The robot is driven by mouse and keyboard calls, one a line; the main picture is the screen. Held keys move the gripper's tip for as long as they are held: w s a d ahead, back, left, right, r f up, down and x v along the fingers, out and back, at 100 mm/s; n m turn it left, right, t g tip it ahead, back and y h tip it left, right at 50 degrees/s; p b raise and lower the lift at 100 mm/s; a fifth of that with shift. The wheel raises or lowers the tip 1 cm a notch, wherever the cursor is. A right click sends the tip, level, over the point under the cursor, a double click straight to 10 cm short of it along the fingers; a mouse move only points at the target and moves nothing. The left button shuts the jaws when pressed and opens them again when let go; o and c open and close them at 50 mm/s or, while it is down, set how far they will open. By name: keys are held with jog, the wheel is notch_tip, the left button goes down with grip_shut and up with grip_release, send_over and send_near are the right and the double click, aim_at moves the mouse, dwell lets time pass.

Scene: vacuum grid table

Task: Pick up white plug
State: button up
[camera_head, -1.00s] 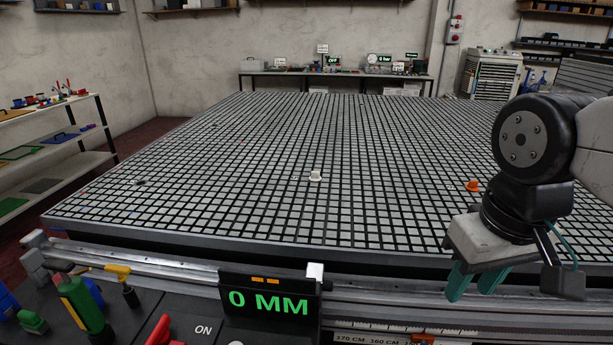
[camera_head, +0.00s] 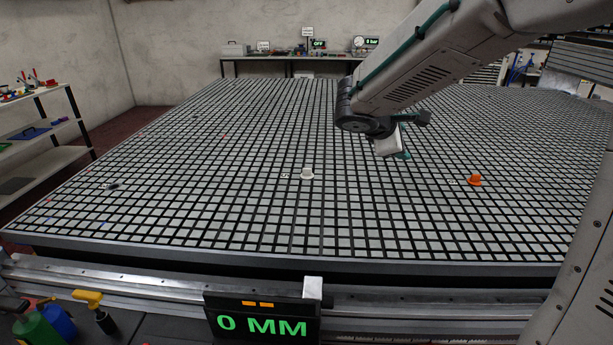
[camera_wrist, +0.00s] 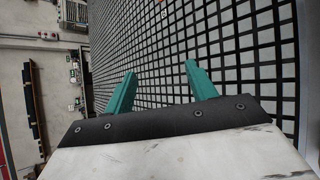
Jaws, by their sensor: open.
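The white plug (camera_head: 307,173) stands upright on the grid table (camera_head: 230,205), near its middle in the head view. My gripper (camera_head: 406,155) is above the table, to the right of the white plug and apart from it. In the wrist view my gripper (camera_wrist: 160,69) shows two teal fingers spread apart with nothing between them. I cannot make out the white plug for certain in the wrist view.
An orange plug (camera_head: 474,180) stands on the table to the right of the white plug. A small dark item (camera_head: 114,186) lies on the table at the left. A rail with a display (camera_head: 262,318) runs along the front edge.

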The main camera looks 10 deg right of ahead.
jog(key=w+a+f+n+t, duration=0.2)
jog(key=w+n, duration=0.1)
jog(key=w, duration=0.3)
jog(key=w+a+f+n+t, duration=0.1)
jog(key=w+a+f+n, duration=0.15)
jog(key=w, duration=0.35)
jog(key=n+t+y, duration=0.5)
jog(key=n, duration=0.9)
send_near(307, 171)
jog(key=w, duration=0.1)
jog(key=w+d, duration=0.1)
jog(key=shift+w, duration=0.3)
jog(key=shift+y, duration=0.3)
jog(key=x, duration=0.7)
jog(key=shift+s+f, duration=0.1)
jog(key=shift+f, duration=0.35)
jog(key=shift+w+d+f, duration=0.15)
jog(key=shift+w, duration=0.2)
jog(key=c, duration=1)
